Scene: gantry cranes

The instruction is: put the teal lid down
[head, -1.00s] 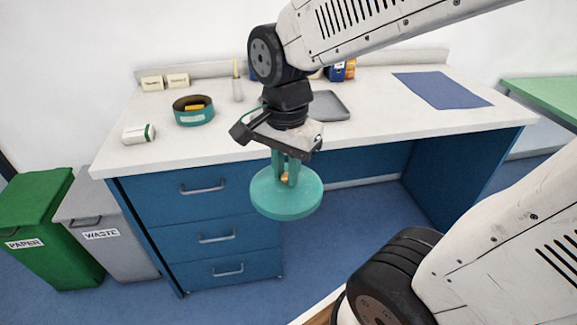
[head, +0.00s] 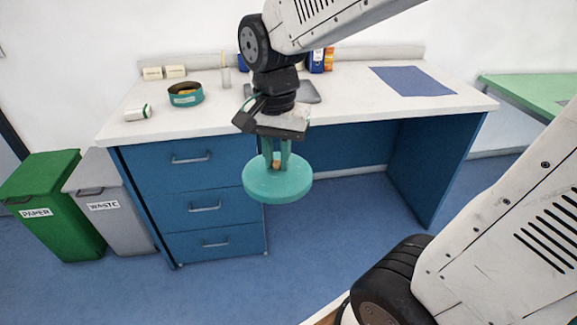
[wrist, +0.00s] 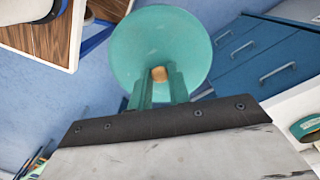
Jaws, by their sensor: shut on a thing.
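The teal lid (head: 278,184) is a round disc with a small tan knob (wrist: 158,74) on top. My gripper (head: 276,162) is shut on the knob and holds the lid level in the air, in front of the desk's drawers and below the height of the desktop. In the wrist view the lid (wrist: 160,35) shows beyond my fingers with blue floor around it. A round teal container (head: 186,95) with a white label stands open on the left part of the desktop, with something orange-yellow inside.
The white desktop (head: 345,105) has bare room at its front. A grey tray (head: 302,93) is partly behind my arm, and a blue mat (head: 412,81) lies right. A white-green cylinder (head: 138,113) lies at the left. Green (head: 50,205) and grey (head: 108,200) bins stand left of the desk.

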